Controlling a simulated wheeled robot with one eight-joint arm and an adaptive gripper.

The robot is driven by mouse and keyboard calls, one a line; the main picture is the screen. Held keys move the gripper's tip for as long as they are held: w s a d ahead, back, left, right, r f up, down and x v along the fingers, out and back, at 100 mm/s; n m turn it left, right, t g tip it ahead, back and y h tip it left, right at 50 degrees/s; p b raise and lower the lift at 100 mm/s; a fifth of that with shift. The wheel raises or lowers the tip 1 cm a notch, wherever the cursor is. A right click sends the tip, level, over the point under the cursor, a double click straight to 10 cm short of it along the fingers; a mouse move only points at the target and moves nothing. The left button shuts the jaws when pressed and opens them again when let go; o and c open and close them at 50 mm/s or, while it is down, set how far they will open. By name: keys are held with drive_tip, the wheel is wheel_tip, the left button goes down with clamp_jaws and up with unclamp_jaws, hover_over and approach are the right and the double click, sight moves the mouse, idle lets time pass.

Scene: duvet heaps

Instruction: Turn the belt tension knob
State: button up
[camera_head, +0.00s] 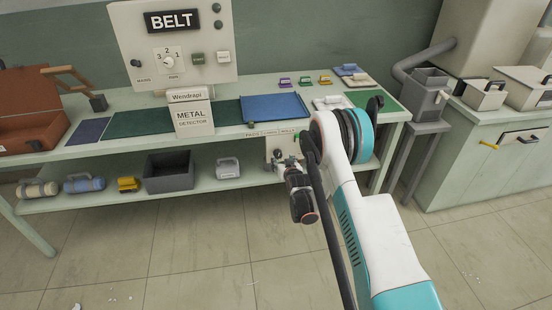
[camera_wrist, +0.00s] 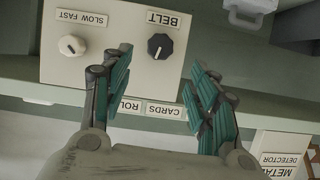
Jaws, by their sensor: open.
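A cream control box (camera_wrist: 115,80) hangs under the bench edge and shows upside down in the wrist view. It carries a black knob (camera_wrist: 160,46) near a BELT label and a white knob (camera_wrist: 73,46) near a SLOW FAST label. None of the readable words says tension. My gripper (camera_wrist: 161,64) is open and empty, its teal-padded fingers on either side of the black knob in the picture. I cannot tell whether they touch it. In the head view my gripper (camera_head: 284,166) is in front of the control box (camera_head: 272,145), partly hiding it.
A BELT panel (camera_head: 210,70) with a numbered dial stands on the bench. A metal detector sign (camera_head: 194,117) and blue tray (camera_head: 273,108) are also there. A grey bin (camera_head: 168,172) and white-handled item (camera_head: 228,168) sit on the lower shelf. The floor in front is mostly clear.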

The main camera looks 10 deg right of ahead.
sight(278, 155)
drive_tip(key=b+x, duration=0.2)
drive_tip(key=x, duration=0.7)
drive_tip(key=shift+w+f+b, duration=0.15)
drive_tip(key=shift+w+b, duration=0.15)
drive_tip(key=shift+b, duration=0.1)
drive_tip(key=c, duration=1.1)
